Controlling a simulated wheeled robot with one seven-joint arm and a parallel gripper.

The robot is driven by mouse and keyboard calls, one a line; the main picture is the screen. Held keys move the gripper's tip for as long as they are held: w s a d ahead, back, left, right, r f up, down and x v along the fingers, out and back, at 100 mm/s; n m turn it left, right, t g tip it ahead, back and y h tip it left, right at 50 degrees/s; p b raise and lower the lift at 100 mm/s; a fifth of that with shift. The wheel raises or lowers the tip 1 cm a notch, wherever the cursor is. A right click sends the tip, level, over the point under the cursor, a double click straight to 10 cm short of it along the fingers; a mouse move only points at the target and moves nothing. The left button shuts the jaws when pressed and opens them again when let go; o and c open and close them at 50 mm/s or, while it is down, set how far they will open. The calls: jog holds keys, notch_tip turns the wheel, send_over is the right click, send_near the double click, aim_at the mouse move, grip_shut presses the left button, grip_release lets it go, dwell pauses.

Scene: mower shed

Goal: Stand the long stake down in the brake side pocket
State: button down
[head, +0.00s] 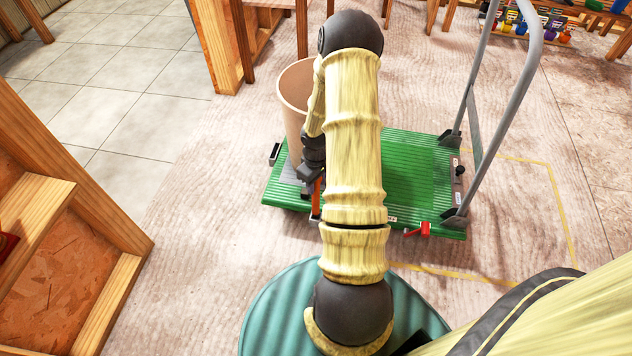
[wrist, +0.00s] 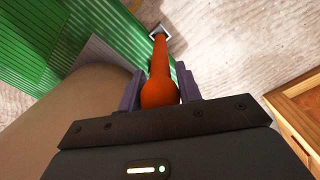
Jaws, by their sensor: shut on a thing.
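My gripper (head: 312,172) is shut on the orange long stake (head: 317,194), beside the tan bin and above the near left corner of the green cart (head: 405,165). In the wrist view the stake (wrist: 160,75) runs away from between my fingers (wrist: 160,92). Its far end lines up with a small grey square pocket (wrist: 168,35) at the cart's edge; I cannot tell whether the tip is inside it. A red brake lever (head: 425,230) sits on the cart's near edge. Another pocket (head: 274,155) is on the far left edge. My arm hides part of the cart.
The tan bin (head: 296,92) stands on the cart close to my gripper, and its wall (wrist: 75,115) fills the wrist view's left. The cart's grey handle (head: 530,60) rises at right. A wooden shelf (head: 60,240) stands at left. Floor between shelf and cart is clear.

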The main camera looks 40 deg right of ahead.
aim_at(316, 194)
jog(key=shift+f+b, duration=0.95)
jog(key=shift+f, duration=0.05)
jog(key=shift+f+b, duration=0.85)
jog(key=shift+f, duration=1.4)
jog(key=c, duration=0.9)
grip_release()
notch_tip(316, 194, up, 18)
jog(key=p, duration=0.9)
jog(key=shift+f, duration=0.25)
